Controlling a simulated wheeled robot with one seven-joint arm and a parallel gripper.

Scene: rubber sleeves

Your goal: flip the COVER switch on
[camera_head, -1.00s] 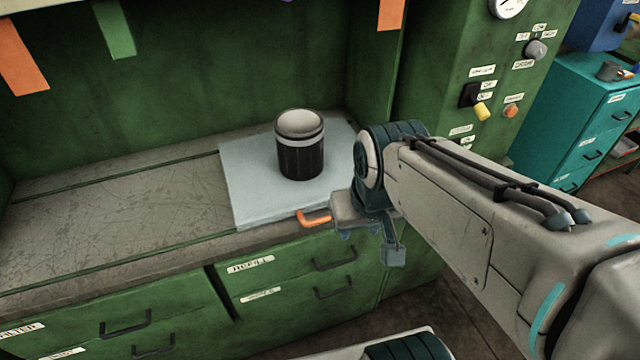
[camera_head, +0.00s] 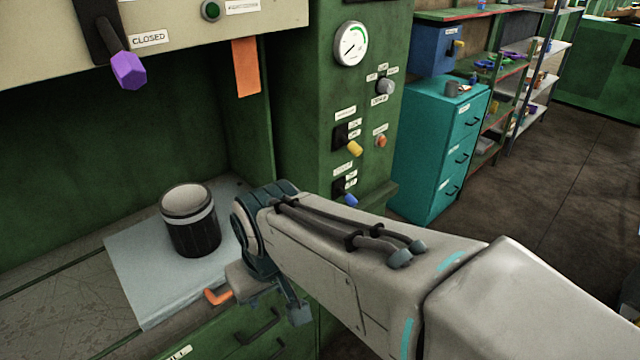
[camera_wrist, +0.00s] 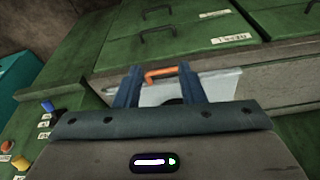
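Two lever switches sit on the green panel right of the bench in the head view: one with a yellow handle (camera_head: 355,148) and, below it, one with a blue handle (camera_head: 349,199). Both handles point down and outward. Their labels are too small to read, so I cannot tell which is COVER. The blue handle (camera_wrist: 47,106) also shows at the left of the wrist view. My gripper (camera_wrist: 160,68) is open and empty, low at the bench's front edge, left of and below the switches. An orange handle (camera_wrist: 162,74) shows beyond the gap between its fingers.
A dark canister (camera_head: 192,228) stands on a pale plate (camera_head: 135,285). A purple-handled lever (camera_head: 128,69) hangs by a CLOSED label. The panel also holds a gauge (camera_head: 351,44), a grey knob (camera_head: 385,87) and an orange button (camera_head: 381,141). A teal cabinet (camera_head: 435,150) stands right.

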